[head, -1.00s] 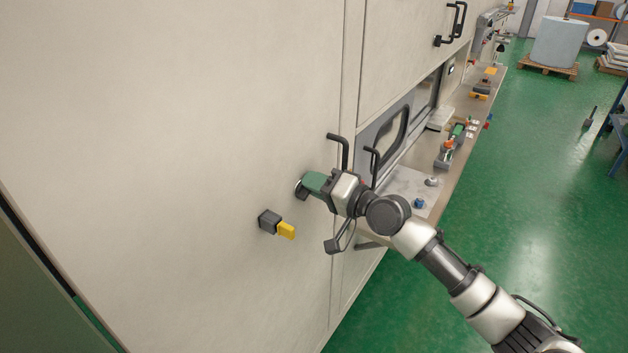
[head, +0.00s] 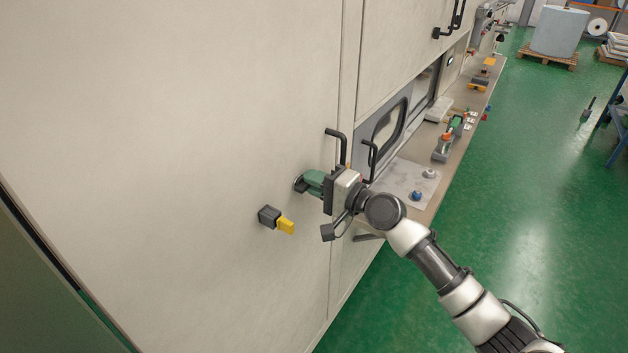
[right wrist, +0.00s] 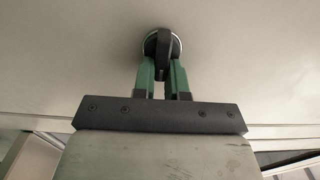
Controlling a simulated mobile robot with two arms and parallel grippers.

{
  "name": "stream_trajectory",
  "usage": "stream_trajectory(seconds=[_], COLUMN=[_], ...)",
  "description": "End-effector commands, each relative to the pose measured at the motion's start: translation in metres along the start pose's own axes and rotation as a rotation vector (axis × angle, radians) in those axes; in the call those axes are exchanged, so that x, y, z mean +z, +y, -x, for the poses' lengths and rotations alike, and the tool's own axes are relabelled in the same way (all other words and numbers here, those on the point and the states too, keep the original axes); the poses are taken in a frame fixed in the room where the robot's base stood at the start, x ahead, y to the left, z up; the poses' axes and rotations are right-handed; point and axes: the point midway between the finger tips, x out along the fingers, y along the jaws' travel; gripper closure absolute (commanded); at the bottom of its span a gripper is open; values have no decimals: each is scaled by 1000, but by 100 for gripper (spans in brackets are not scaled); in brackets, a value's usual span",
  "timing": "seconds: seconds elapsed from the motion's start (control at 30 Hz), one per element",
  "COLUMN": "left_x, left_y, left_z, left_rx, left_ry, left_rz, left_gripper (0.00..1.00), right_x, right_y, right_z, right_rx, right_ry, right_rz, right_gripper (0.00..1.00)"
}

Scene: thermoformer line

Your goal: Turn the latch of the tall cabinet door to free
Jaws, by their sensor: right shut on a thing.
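The tall cabinet door (head: 200,120) is a large cream panel filling the left and middle of the head view. Its latch is a dark knob on a round pale-rimmed base (right wrist: 175,41), at the top middle of the right wrist view. My right gripper (head: 306,182) has green fingers that reach the latch near the door's right edge. In the right wrist view the fingers (right wrist: 162,72) are closed on both sides of the dark knob. The gripper hides part of the latch in the head view. My left gripper is not in view.
A black door handle (head: 338,145) stands just above the latch, with another handle (head: 371,160) to its right.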

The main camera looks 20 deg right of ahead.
Motion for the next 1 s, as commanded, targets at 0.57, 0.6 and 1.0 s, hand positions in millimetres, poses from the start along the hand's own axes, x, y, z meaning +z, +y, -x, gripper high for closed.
stream_trajectory(seconds=[0.57,0.6,1.0], left_x=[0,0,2], left_y=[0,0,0], left_z=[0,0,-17], left_rx=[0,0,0], left_ry=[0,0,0], left_rz=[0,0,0], left_gripper=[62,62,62], right_x=[0,0,-1], right_y=[0,0,6], right_z=[0,0,43], right_rx=[0,0,3], right_ry=[0,0,2], right_rz=[-2,-2,1], right_gripper=[62,62,62])
